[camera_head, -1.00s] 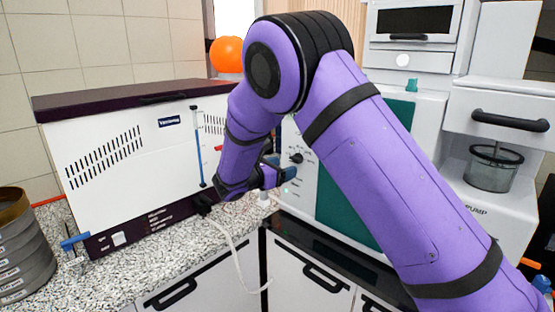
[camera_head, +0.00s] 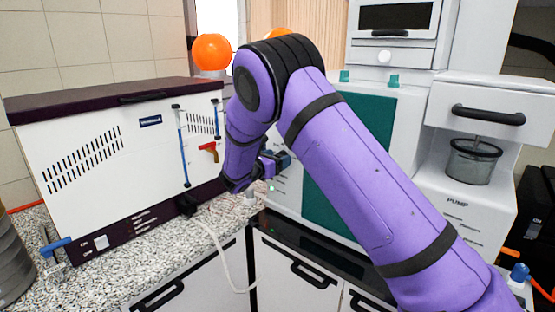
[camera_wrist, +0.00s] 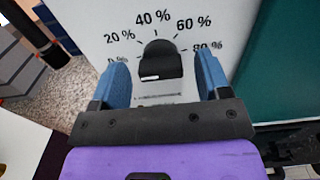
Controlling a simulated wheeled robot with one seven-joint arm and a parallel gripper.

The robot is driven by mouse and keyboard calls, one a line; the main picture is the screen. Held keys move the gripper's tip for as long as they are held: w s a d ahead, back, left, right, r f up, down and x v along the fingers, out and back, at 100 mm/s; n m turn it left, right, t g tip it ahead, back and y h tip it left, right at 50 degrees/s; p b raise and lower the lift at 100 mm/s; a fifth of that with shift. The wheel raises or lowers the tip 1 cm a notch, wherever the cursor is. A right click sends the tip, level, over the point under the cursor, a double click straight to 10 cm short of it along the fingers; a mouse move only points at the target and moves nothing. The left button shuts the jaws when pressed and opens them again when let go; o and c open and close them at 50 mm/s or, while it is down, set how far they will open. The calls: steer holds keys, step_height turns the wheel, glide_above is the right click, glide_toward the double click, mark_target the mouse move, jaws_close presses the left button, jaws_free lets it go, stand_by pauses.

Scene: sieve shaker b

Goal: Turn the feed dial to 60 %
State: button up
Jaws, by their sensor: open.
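The black feed dial (camera_wrist: 160,62) sits on a white panel in the wrist view, with printed marks from 0 % at left through 20 %, 40 % and 60 % to 80 % at right. A small white mark shows on its lower left edge; I cannot tell which value the dial points to. My gripper (camera_wrist: 163,80) is open, with one blue finger on each side of the dial and a visible gap to both. In the head view my gripper (camera_head: 279,160) is at the white panel left of the green one, and the dial is hidden behind it.
A pump unit (camera_head: 472,215) is at right. A pale cable hangs over the counter front.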

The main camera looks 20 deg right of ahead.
steer(key=shift+w+d, duration=0.1)
steer(key=shift+d, duration=0.15)
steer(key=c, duration=0.9)
